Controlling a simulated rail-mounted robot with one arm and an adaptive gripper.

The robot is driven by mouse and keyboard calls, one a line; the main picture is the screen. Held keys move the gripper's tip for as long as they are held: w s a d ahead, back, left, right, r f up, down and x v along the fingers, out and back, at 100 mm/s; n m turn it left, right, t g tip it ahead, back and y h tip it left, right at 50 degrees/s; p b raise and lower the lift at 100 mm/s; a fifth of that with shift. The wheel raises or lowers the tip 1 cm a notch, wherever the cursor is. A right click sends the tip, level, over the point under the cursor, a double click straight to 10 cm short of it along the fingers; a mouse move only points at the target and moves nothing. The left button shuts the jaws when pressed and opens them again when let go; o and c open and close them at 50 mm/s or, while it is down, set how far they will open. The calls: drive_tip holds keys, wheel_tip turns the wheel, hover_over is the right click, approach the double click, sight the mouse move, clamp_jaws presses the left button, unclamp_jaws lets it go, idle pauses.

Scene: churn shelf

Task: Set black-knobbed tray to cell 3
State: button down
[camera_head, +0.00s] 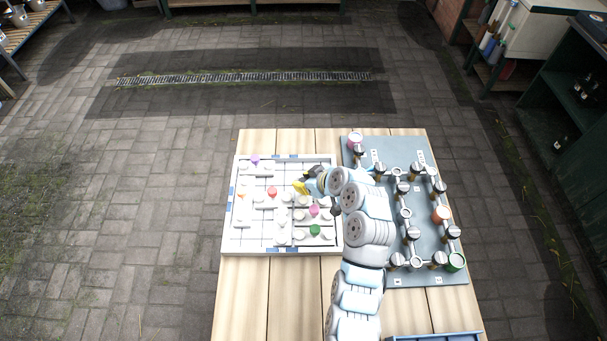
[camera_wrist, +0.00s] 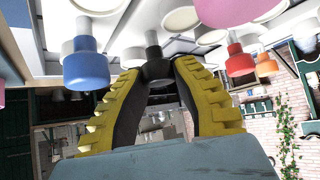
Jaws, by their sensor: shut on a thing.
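My gripper (camera_head: 302,187) is over the right part of the white gridded board (camera_head: 229,222), its yellow fingers low among the pieces. In the wrist view my gripper (camera_wrist: 157,74) has its two ridged yellow fingers shut on the black knob (camera_wrist: 152,52), one finger on each side. The tray under the black knob is mostly hidden in the head view by my gripper and arm. I cannot tell whether this tray rests on the board or is lifted. Cell numbers are not readable.
Other knobs on the board are purple (camera_head: 255,160), red (camera_head: 272,191), orange (camera_head: 241,196), magenta (camera_head: 314,209) and green (camera_head: 315,230). A blue knob (camera_wrist: 86,64) hangs close left in the wrist view. A grey panel (camera_head: 385,273) with pipes and valves lies right.

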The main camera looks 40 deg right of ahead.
drive_tip(key=shift+f, duration=0.1)
drive_tip(key=c, duration=0.8)
unclamp_jaws()
drive_tip(key=shift+a, duration=0.15)
drive_tip(key=shift+s, duration=0.1)
drive_tip(key=shift+s+d+r, duration=0.2)
drive_tip(key=shift+s+r, duration=0.25)
drive_tip(key=shift+r, duration=0.2)
drive_tip(key=v, duration=1)
drive_tip(key=shift+s, duration=0.15)
drive_tip(key=shift+r, duration=0.1)
